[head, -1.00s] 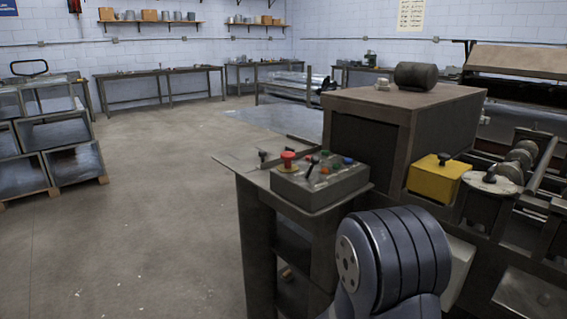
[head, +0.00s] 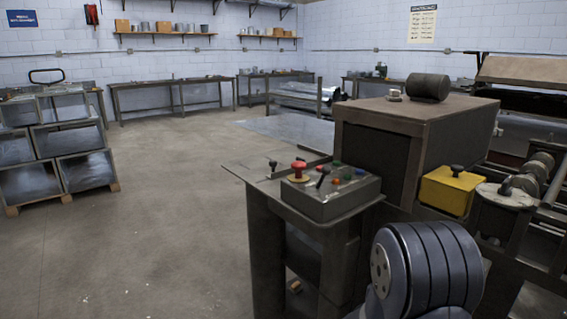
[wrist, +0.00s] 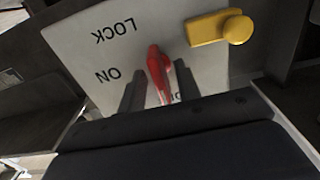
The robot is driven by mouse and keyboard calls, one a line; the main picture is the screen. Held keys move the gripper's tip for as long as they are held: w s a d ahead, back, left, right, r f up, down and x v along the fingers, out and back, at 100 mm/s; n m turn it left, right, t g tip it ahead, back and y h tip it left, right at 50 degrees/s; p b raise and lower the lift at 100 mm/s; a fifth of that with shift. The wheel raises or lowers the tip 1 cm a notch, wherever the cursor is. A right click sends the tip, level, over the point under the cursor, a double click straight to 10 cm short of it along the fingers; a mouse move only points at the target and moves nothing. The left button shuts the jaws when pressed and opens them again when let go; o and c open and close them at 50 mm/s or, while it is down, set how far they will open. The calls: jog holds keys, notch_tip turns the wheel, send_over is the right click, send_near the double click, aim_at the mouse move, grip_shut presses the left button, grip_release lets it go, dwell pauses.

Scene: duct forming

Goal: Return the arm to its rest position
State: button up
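In the wrist view, my gripper (wrist: 158,88) is open, with one dark finger on each side of a red lever (wrist: 159,66). Gaps show between the fingers and the lever. The lever is on a pale panel (wrist: 85,42) marked LOCK and ON; a third label is mostly hidden behind my gripper. A yellow latch with a round knob (wrist: 234,28) sits on the same panel. In the head view, only a rounded dark link of my arm shows at the lower right; my gripper is out of that view.
A control box (head: 325,204) with a red button and several small knobs stands on a dark stand left of my arm. A large machine cabinet (head: 400,115) and a yellow box (head: 449,190) are behind it. Crates (head: 68,137) stand at the left.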

jog(key=v, duration=1)
jog(key=x, duration=1)
jog(key=shift+w+d+f+b, duration=0.2)
jog(key=shift+d+b, duration=0.1)
jog(key=shift+b, duration=0.1)
jog(key=shift+a+m+b, duration=0.15)
jog(key=shift+m+b, duration=0.8)
jog(key=shift+m, duration=0.15)
jog(key=m+b, duration=0.4)
jog(key=m, duration=0.1)
jog(key=shift+s, duration=0.1)
jog(key=shift+r+m+b, duration=0.15)
jog(key=shift+m+b, duration=0.95)
jog(key=shift+m, duration=0.3)
